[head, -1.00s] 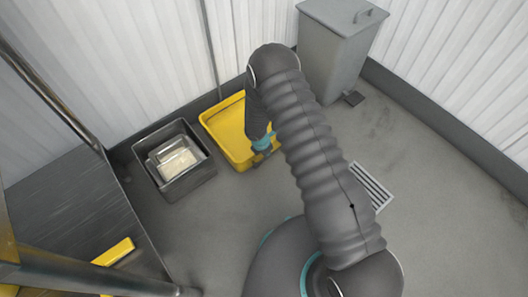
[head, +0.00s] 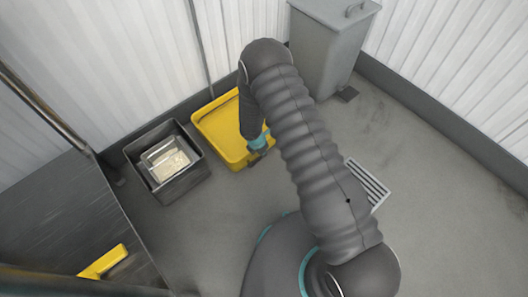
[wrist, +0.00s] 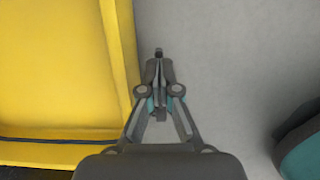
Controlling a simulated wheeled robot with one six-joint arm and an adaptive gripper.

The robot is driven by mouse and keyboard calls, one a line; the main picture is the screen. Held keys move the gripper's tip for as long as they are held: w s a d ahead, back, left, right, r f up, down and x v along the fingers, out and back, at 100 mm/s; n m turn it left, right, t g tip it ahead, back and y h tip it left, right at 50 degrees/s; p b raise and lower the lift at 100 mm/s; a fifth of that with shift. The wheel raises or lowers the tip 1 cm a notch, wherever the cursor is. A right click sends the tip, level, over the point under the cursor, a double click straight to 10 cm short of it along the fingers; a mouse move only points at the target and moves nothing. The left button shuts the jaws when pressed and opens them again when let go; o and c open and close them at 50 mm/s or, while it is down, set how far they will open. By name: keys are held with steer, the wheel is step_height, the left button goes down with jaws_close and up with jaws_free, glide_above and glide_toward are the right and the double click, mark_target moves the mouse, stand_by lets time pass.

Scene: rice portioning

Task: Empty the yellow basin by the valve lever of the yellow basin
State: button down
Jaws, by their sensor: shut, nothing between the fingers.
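The yellow basin (head: 208,124) stands on the floor against the back wall in the head view. Its yellow wall and rim (wrist: 122,50) fill the left of the wrist view. My gripper (wrist: 158,65) is shut just beside the basin's rim, over grey floor, with nothing held. In the head view my gripper (head: 257,158) is at the basin's near right side, partly hidden by my arm. A small dark piece shows at the fingertips; I cannot tell whether it is the valve lever or part of the fingers. No valve lever is clearly visible.
A dark square tub (head: 188,184) with a metal pan of pale grains (head: 172,162) stands left of the basin. A grey lidded bin (head: 322,60) stands behind on the right. A floor drain (head: 366,184) lies at right. A metal table (head: 60,220) is at left; the right floor is clear.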

step_height(320, 180, up, 14)
steer(key=p, duration=0.4)
stand_by(0.4)
steer(key=s+d+r+m+g+h, duration=0.2)
steer(key=s+d+r+m, duration=0.1)
steer(key=s+d+m, duration=0.4)
steer(key=s+d+r+m+t+y, duration=0.1)
steer(key=s+d+r+m, duration=0.3)
steer(key=r, duration=1)
steer(key=s+d+r+m+t+y, duration=0.1)
steer(key=s+d+r+m, duration=0.4)
steer(key=r, duration=1)
steer(key=s+d+r+m+t+y, duration=0.2)
steer(key=s+d+r+m, duration=0.3)
steer(key=s+r+m, duration=0.4)
step_height(320, 180, up, 6)
steer(key=shift+s+d+r+m+t, duration=0.25)
steer(key=shift+m+t, duration=0.55)
steer(key=shift+m, duration=0.3)
